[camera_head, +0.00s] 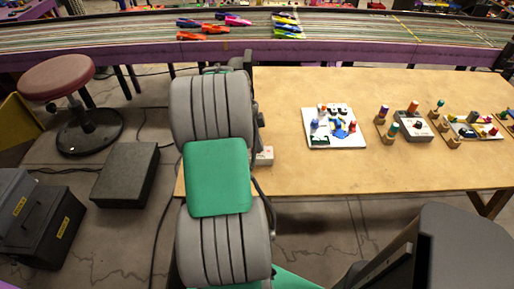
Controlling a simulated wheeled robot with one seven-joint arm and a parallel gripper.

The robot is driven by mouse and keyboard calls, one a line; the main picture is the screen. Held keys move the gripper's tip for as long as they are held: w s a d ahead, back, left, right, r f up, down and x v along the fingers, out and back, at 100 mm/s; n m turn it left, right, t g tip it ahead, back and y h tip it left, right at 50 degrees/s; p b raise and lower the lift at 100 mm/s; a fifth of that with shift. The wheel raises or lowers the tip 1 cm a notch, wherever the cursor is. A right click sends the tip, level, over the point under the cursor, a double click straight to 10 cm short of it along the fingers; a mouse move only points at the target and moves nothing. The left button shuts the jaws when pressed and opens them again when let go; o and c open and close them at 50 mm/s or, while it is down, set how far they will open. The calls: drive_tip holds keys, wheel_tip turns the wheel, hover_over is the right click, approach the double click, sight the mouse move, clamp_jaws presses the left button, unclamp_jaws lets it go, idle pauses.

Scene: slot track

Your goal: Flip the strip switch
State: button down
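My grey and green arm rises through the left middle of the view and covers the left end of the wooden table (300,90). My gripper cannot be made out; it is hidden behind the arm or out of view. A small pale box with a reddish mark (264,156) shows just right of my arm on the table. Most of it is hidden by the arm, and I cannot tell whether it is the strip or how any switch on it is set.
A white board with small coloured parts (335,141) lies mid-table. A grey control box (412,126) and several wooden pegs stand to its right. A long slot track (140,36) with colourful cars runs behind. A maroon stool (56,76) and dark cases (126,174) stand left.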

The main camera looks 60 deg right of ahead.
drive_tip(key=shift+a+f, duration=0.25)
drive_tip(key=shift+f, duration=0.05)
drive_tip(key=shift+w+a, duration=0.4)
drive_tip(key=shift+w, duration=0.35)
drive_tip(key=p+v, duration=0.2)
drive_tip(key=v, duration=0.1)
drive_tip(key=p+v, duration=0.1)
drive_tip(key=v, duration=0.1)
drive_tip(key=shift+s+d+r, duration=0.15)
drive_tip(key=shift+d+r, duration=0.1)
drive_tip(key=shift+r, duration=0.05)
drive_tip(key=w+v, duration=0.1)
drive_tip(key=v, duration=0.8)
drive_tip(key=shift+a+f, duration=0.15)
drive_tip(key=shift+a, duration=0.1)
